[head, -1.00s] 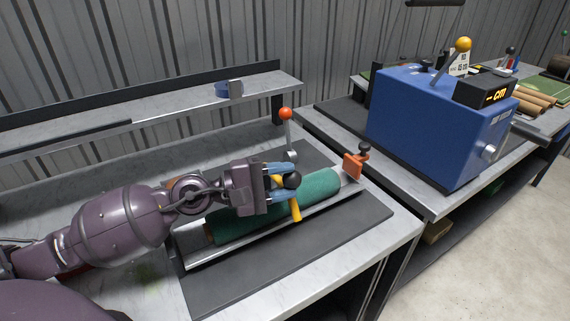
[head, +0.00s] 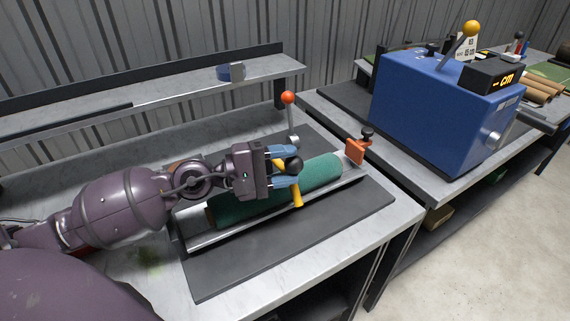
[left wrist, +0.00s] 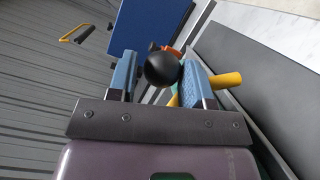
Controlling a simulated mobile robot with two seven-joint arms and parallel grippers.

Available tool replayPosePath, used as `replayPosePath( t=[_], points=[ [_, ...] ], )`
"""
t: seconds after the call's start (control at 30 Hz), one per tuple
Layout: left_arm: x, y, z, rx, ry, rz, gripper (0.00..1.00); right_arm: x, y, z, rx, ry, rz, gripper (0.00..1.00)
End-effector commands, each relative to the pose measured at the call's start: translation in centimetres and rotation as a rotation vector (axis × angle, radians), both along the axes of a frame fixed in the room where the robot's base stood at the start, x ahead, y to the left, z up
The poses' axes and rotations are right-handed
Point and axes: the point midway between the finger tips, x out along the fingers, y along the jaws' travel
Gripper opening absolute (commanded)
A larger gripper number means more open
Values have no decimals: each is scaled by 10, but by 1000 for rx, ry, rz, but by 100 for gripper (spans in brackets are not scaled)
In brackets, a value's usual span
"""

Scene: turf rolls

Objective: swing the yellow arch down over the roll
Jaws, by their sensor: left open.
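The green turf roll (head: 322,173) lies in a metal trough (head: 349,183) on a dark mat. The yellow arch (head: 298,199) shows as a short yellow bar on the near side of the roll; it also shows in the left wrist view (left wrist: 229,80). Its black ball knob (head: 294,165) sits at the blue fingertips of my left gripper (head: 287,166). In the left wrist view the knob (left wrist: 161,69) is between the two open fingers, close to the right one. The rest of the arch is hidden behind the fingers. My right gripper is not in view.
An orange-knobbed lever (head: 289,98) stands behind the trough. An orange end stop (head: 356,151) with a black knob is at the trough's right end. A blue machine (head: 440,110) stands on the right bench. A shelf (head: 190,88) runs along the back.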

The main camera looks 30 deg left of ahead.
Motion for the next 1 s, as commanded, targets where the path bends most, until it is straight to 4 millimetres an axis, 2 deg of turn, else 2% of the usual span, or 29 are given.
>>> replayPosePath(
  t=[0.03, 0.57, 0.77, 0.9, 1.0],
  points=[
    [-1, 1, -14, 7, 32, -2, 64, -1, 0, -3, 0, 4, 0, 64],
    [-2, 0, -14, 5, 34, -3, 60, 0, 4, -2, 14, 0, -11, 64],
    [-2, 0, 7, 6, 26, -3, 65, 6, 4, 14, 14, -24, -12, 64],
    [-2, 0, 37, 5, 14, -2, 65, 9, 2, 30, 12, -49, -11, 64],
    [-2, -1, 61, 4, 8, -3, 65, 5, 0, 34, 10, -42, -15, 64]
  ],
)
